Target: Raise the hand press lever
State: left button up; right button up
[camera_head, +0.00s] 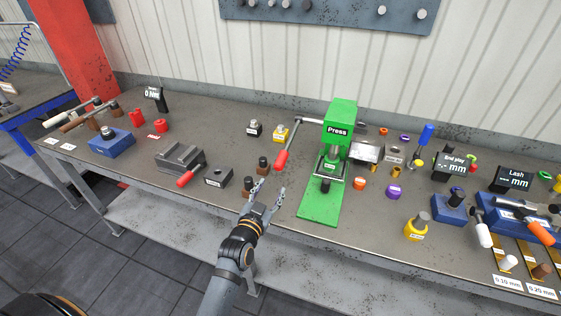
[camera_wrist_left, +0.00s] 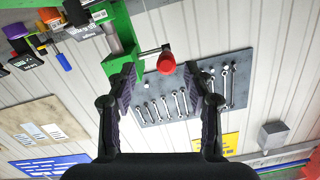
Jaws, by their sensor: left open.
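The green hand press (camera_head: 345,120), labelled "Press", stands on a green base near the middle of the bench. Its lever slopes down to the left from the press head and ends in a red handle (camera_head: 281,160). My left gripper (camera_head: 270,190) is open and empty, just in front of and below the handle in the head view. In the left wrist view the red handle end (camera_wrist_left: 166,63) shows between the open fingers (camera_wrist_left: 166,85), seen end-on, with no visible contact. The press (camera_wrist_left: 118,35) stands to its left there. My right gripper is not in view.
A grey vise (camera_head: 180,158) with a red handle is farther left. Small rings and gauges crowd the bench right of the press. A tool board (camera_wrist_left: 190,95) hangs behind.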

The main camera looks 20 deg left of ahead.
aim_at(281, 162)
pick_arm(q)
jog(key=shift+t+y, duration=0.3)
jog(key=shift+t, duration=0.2)
jog(key=w, duration=0.3)
jog(key=w+r+p, duration=0.1)
jog(key=w, duration=0.3)
jog(key=w+r, duration=0.1)
jog(key=w, duration=0.3)
jog(key=shift+w+a, duration=0.1)
jog(key=shift+w, duration=0.1)
jog(key=shift+f, duration=0.1)
grip_shut()
